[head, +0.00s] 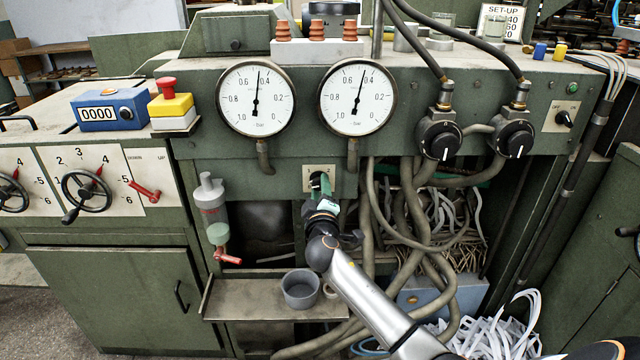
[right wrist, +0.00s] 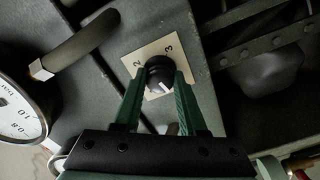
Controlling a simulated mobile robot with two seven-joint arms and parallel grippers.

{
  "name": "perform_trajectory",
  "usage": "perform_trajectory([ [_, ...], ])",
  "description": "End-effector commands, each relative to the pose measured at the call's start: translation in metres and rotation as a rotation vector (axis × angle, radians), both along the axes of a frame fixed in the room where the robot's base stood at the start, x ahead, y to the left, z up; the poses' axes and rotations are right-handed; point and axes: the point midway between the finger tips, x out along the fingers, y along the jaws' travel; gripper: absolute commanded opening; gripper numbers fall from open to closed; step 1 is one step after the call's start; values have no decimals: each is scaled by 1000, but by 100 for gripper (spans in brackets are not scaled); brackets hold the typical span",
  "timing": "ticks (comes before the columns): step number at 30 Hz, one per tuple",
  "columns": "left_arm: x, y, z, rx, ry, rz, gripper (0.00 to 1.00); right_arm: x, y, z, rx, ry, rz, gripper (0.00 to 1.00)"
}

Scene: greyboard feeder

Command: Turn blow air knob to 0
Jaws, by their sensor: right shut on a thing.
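A small black knob (right wrist: 160,72) sits on a pale square plate marked 2 and 3 in the right wrist view. Its white mark points to the lower right, away from both visible numerals; the plate's lower part is hidden. My right gripper (right wrist: 160,85) is shut on this knob, one green finger on each side. In the head view the plate (head: 311,184) is below the gauges, and my right gripper (head: 319,186) covers the knob. I cannot read a label naming it blow air. My left gripper is not in view.
Two round gauges (head: 257,98) are above the plate. Two larger black knobs (head: 439,140) with hoses stand to the right, and a small switch (head: 564,118) is farther right. Thick hoses (head: 405,215) hang close right of my arm. A shelf (head: 245,300) holds a grey cup (head: 301,290) below.

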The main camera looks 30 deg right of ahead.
Motion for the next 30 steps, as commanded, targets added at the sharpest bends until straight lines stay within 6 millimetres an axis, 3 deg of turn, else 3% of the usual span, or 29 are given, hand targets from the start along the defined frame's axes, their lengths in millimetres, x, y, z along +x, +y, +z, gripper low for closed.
perform_trajectory([
  [17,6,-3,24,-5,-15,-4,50,0,0,2,-380,232,1,0],
  [30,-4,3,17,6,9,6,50,0,0,1,-466,283,1,0],
])
